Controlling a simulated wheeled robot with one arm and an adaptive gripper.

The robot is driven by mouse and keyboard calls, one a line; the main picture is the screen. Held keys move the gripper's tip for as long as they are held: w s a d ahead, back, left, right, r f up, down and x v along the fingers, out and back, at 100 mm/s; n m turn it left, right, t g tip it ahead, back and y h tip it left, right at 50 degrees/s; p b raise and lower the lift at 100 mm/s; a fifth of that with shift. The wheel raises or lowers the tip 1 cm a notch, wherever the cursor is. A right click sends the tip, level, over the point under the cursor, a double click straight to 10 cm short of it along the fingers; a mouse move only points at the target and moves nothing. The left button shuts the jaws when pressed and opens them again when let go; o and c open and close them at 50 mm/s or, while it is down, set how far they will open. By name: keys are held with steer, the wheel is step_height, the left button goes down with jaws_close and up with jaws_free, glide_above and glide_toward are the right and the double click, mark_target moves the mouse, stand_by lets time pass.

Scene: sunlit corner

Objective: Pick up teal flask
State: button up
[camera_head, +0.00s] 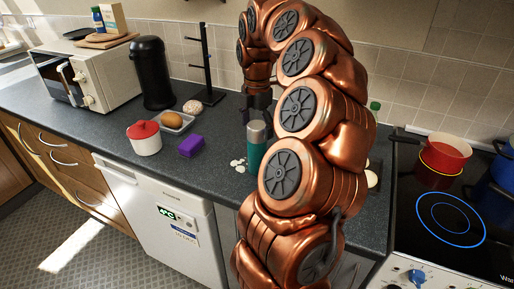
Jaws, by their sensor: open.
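The teal flask (257,150) stands upright on the dark countertop near its front edge, with a grey top. My copper arm rises at its right and hides part of its right side. My gripper (258,108) points down just above and behind the flask's top in the picture. It is open, and its fingers are small and partly dark against the counter. I cannot tell whether they touch the flask.
Left of the flask are a purple sponge (191,146), a white pot with red lid (145,138), a tray (176,123) with a brown item and a black canister (152,73). White pieces (238,165) lie beside the flask. A stove (450,215) with a red pot (444,153) is right.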

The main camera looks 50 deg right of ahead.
mark_target(257, 149)
steer(key=shift+f+p, duration=0.4)
steer(key=shift+f, duration=1.35)
steer(key=shift+a, duration=0.1)
steer(key=c, duration=1.5)
steer(key=shift+r, duration=0.1)
